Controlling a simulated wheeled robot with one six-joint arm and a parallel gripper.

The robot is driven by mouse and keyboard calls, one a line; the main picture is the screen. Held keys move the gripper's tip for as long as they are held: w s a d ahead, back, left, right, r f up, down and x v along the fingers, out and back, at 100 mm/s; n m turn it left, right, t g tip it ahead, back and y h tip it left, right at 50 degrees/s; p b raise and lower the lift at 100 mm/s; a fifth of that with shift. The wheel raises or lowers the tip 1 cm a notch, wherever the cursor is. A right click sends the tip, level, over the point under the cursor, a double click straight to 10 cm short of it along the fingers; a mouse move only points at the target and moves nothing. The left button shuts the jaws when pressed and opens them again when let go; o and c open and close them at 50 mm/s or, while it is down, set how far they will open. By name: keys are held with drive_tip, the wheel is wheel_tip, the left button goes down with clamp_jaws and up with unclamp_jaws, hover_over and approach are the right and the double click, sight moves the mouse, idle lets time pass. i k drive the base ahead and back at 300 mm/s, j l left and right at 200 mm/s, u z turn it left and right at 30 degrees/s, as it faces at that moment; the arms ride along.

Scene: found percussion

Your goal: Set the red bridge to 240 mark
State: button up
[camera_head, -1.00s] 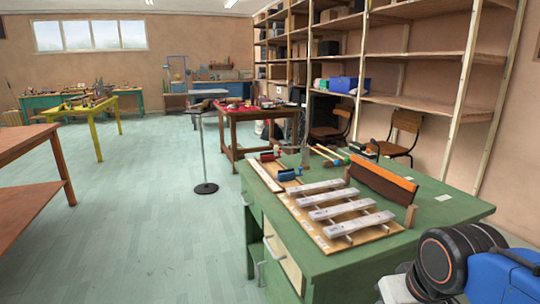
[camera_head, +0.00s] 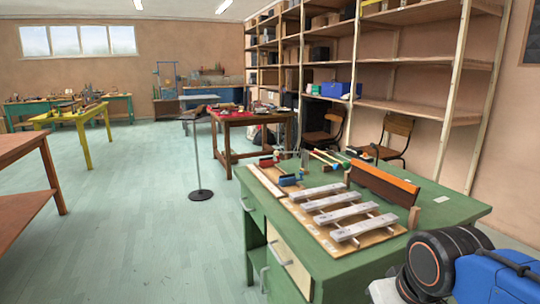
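A small red piece (camera_head: 267,161), which may be the red bridge, is near the far left edge of the green table (camera_head: 438,225). It is at the far end of a long pale strip (camera_head: 265,182). A blue piece (camera_head: 289,180) is nearer, to its right. No 240 mark can be read at this distance. My gripper is out of view; only a dark round link and a blue link of my arm show at the lower right, in front of the table.
A board with several grey metal bars (camera_head: 345,213) covers the table's middle. An orange-topped dark block (camera_head: 383,184) stands behind it at right. Mallets (camera_head: 325,157) lie at the back. A thin stand (camera_head: 199,160) and a brown table (camera_head: 225,117) are beyond; floor at left is clear.

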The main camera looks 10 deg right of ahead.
sight(265, 162)
drive_tip(key=j+z, duration=0.25)
drive_tip(key=j, duration=1.8)
drive_tip(key=i+j+z, duration=0.1)
drive_tip(key=i+j, duration=0.3)
drive_tip(key=j, duration=0.25)
drive_tip(key=i+j+z, duration=0.15)
drive_tip(key=j, duration=0.2)
drive_tip(key=i+j, duration=0.2)
drive_tip(key=j, duration=0.15)
drive_tip(key=l+z, duration=0.05)
